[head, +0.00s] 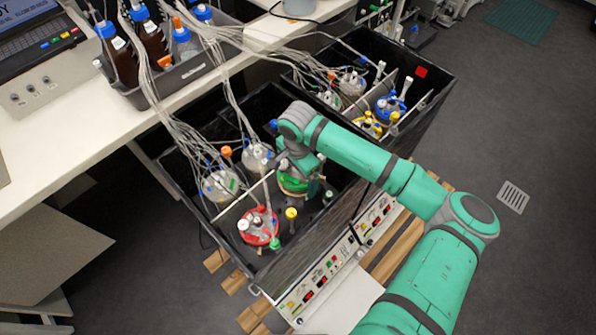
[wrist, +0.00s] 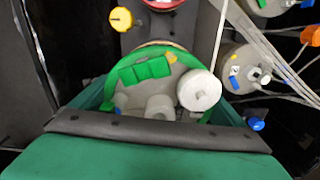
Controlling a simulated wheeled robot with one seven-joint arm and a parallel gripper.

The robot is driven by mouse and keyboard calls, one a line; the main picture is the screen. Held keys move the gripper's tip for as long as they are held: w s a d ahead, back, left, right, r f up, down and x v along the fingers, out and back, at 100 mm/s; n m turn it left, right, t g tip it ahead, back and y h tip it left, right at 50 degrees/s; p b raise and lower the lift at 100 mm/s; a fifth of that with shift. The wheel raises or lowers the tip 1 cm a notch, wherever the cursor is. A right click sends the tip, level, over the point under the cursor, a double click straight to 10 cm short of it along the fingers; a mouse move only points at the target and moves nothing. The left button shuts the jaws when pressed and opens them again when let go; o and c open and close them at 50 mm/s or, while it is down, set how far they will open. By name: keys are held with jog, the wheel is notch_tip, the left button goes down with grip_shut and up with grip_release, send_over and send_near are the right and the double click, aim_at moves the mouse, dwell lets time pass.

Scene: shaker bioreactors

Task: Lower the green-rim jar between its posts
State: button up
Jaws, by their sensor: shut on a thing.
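The green-rim jar (head: 296,184) is in the front black box, upper right of the red-rim jar (head: 258,227). My gripper (head: 297,168) is over it from above and hides much of its top. In the wrist view the jar's green rim (wrist: 142,60) shows, with green blocks and a large white cap (wrist: 199,90) on its lid. My gripper (wrist: 160,98) is shut on the jar, with teal finger parts at both sides. A yellow-capped post (head: 291,213) stands below the jar; it also shows in the wrist view (wrist: 121,19). The jar's base is hidden, so its height cannot be told.
Pale-lidded jars (head: 220,185) with tubing stand beyond a thin divider bar (head: 242,200). A second black box (head: 440,85) holds blue-rim (head: 390,108) and yellow-rim jars. Tubes hang from the bottle rack (head: 190,70) on the bench. The box walls are close around the jars.

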notch_tip(320, 180, down, 9)
dwell(0.8)
jog(key=shift+f, duration=2.65)
dwell(3.1)
jog(key=o, duration=1.2)
notch_tip(320, 180, up, 11)
